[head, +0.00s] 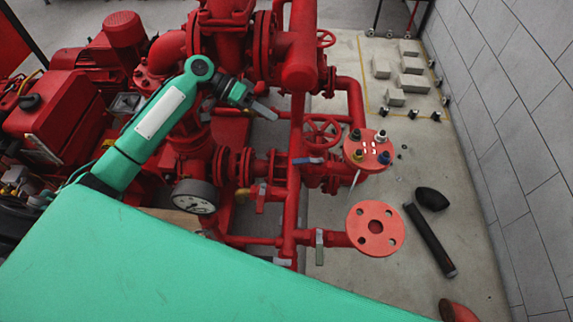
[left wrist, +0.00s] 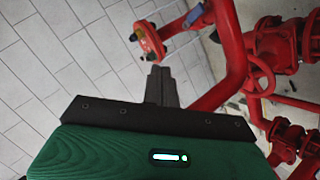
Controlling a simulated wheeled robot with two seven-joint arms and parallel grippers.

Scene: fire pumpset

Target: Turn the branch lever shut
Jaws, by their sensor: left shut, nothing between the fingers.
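Several small levers sit on the red pipework in the head view; I cannot tell for sure which is the branch lever. A blue lever (head: 307,160) lies roughly level by the central vertical pipe. A grey-green lever (head: 319,248) hangs down across the lower branch pipe, left of an open flange (head: 376,228). A yellow lever (head: 242,193) is beside the gauge. My left gripper (head: 264,110) is shut and empty, above and left of the blue lever, touching no lever that I can see. Its closed fingers (left wrist: 160,85) also show in the left wrist view. My right gripper is out of view.
A pressure gauge (head: 195,197) and red handwheels (head: 322,132) stand among the pipes. A black pipe (head: 430,240), a black elbow (head: 431,199) and concrete blocks (head: 411,65) lie on the floor at right. A tiled wall (head: 520,130) bounds the right side.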

